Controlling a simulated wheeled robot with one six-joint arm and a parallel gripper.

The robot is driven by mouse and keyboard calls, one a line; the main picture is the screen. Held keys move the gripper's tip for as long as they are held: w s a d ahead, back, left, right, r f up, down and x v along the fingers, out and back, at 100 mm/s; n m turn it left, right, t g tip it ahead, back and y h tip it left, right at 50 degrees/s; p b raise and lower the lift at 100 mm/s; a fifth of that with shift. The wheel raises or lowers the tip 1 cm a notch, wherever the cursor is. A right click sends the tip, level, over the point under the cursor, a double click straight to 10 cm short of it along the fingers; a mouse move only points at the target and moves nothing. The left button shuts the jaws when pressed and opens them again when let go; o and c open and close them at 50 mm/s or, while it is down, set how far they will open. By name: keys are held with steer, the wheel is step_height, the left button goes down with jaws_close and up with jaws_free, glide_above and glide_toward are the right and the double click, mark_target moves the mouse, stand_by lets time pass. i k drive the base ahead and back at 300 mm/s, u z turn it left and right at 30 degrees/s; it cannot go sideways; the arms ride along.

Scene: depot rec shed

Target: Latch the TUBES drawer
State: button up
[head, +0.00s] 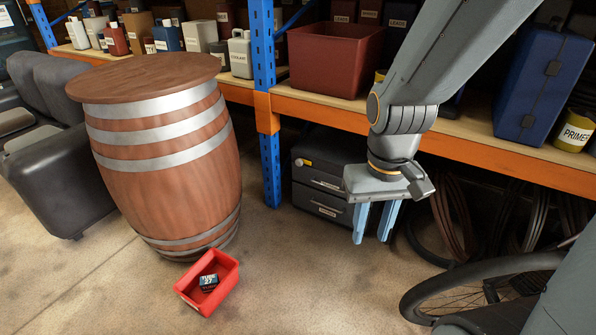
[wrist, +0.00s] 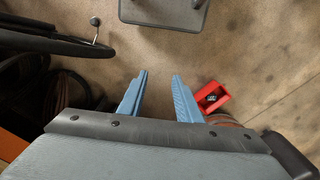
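A dark grey drawer cabinet (head: 312,171) stands on the floor under the orange-edged shelf in the head view. It has stacked drawer fronts with small pale labels, too small to read, so I cannot tell which is the TUBES drawer. A yellow spot shows at its upper left. I cannot tell whether any drawer is slightly out or latched. My gripper (head: 372,225) hangs in front of the cabinet's right side and hides part of it. Its blue fingers point down, apart and empty. They also show apart in the wrist view (wrist: 160,76), over bare floor.
A wooden barrel (head: 165,165) stands left of the cabinet. A red bin (head: 225,279) with a small dark item sits on the floor before it. A bicycle wheel (head: 425,292) and hanging hoses (head: 452,215) are at right. A blue post (head: 270,170) rises beside the cabinet.

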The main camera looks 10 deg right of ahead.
mark_target(299, 162)
steer(key=u, duration=0.3)
steer(key=i, duration=1.3)
steer(key=u, duration=0.2)
